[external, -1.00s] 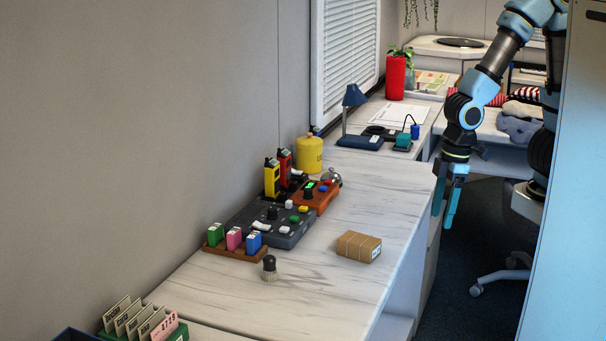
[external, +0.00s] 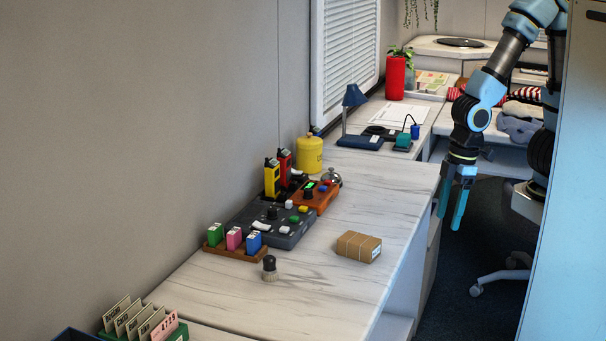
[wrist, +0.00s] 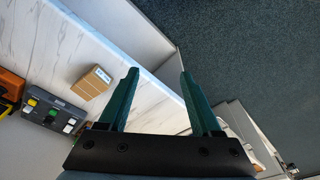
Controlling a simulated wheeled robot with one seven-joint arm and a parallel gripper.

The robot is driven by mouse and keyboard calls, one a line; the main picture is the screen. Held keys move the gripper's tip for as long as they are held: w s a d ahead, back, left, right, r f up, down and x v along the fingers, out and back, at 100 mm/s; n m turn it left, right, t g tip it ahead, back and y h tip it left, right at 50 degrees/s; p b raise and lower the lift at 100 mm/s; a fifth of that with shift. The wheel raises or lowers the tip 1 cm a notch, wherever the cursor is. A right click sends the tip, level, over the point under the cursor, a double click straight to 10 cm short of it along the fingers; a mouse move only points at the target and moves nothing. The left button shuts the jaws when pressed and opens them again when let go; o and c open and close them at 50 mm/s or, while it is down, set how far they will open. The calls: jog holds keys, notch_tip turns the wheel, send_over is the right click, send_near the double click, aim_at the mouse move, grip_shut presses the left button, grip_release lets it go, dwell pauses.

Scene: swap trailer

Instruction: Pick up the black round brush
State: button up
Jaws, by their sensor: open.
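The black round brush (external: 269,268) stands upright on the white marbled counter (external: 330,290), with its dark handle up and pale bristles down. It is near the front of the counter, left of a brown box. I cannot make it out in the wrist view. My gripper (external: 452,205) hangs beside the right edge of the counter, pointing down, well to the right of and beyond the brush. Its two teal fingers are apart and nothing is between them. In the wrist view the open fingers (wrist: 158,85) are over the counter edge and dark floor.
A brown box (external: 359,247) lies right of the brush. A rack with green, pink and blue blocks (external: 236,250) and a grey control panel (external: 272,224) are behind it. A card holder (external: 145,322) is at front left. The counter's right side is mostly clear.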

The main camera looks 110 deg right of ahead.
jog(key=shift+o, duration=0.5)
jog(key=t+h+b, duration=0.1)
jog(key=t+h, duration=0.1)
jog(key=t, duration=0.5)
send_near(264, 263)
jog(key=w+d+n+t+y, duration=0.3)
jog(key=w+t+y, duration=0.1)
jog(key=t, duration=0.1)
jog(key=f, duration=0.6)
jog(key=shift+s+a, duration=0.15)
jog(key=shift+a, duration=0.15)
jog(key=p+x, duration=0.1)
jog(key=x, duration=0.4)
jog(key=shift+c, duration=0.3)
grip_shut()
